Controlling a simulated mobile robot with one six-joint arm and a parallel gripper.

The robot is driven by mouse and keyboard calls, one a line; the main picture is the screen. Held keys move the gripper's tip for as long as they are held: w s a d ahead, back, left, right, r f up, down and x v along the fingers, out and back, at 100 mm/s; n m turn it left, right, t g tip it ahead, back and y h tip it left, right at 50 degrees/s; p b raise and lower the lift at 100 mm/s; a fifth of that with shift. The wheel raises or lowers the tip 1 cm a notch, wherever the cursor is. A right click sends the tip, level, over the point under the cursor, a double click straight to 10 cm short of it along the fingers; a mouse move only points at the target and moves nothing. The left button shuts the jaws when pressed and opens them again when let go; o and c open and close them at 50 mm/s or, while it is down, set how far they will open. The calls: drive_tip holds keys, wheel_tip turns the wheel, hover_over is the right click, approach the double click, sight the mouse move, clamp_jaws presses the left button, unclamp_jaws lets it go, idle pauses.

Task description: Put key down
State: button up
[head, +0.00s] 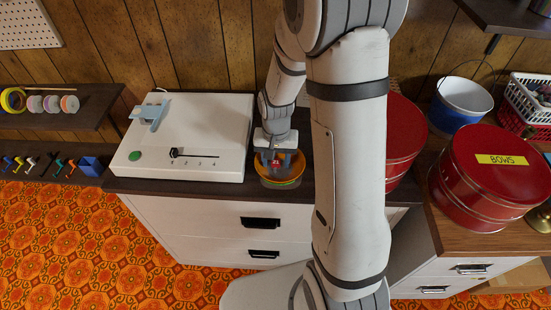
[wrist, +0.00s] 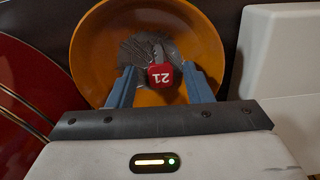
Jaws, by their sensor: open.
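The key shows as a red tag (wrist: 160,76) marked "21" with a grey metal part (wrist: 150,48) above it in the wrist view. It is over or in an orange bowl (wrist: 95,50); whether it touches the bowl's bottom I cannot tell. My gripper (wrist: 160,73) is open, with one blue-grey finger on each side of the tag and gaps showing between. In the head view the red tag (head: 276,162) shows small between my fingers, above the orange bowl (head: 282,182) on the dark cabinet top.
A white box (head: 190,135) with a slider and green button stands just left of the bowl. Red round tins (head: 402,125) stand to the right, one labelled "BOWS" (head: 480,185). A blue and white bucket (head: 462,100) and baskets (head: 530,105) are further right.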

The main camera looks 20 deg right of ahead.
sight(276, 164)
wheel_tip(276, 164, up, 11)
drive_tip(key=s+r+n+t, duration=0.2)
drive_tip(key=s+r+n, duration=0.2)
drive_tip(key=s+r, duration=0.5)
drive_tip(key=s, duration=0.5)
drive_tip(key=shift+s+d+t+p, duration=0.3)
drive_tip(key=shift+s+d+p, duration=0.05)
drive_tip(key=shift+s+p, duration=0.05)
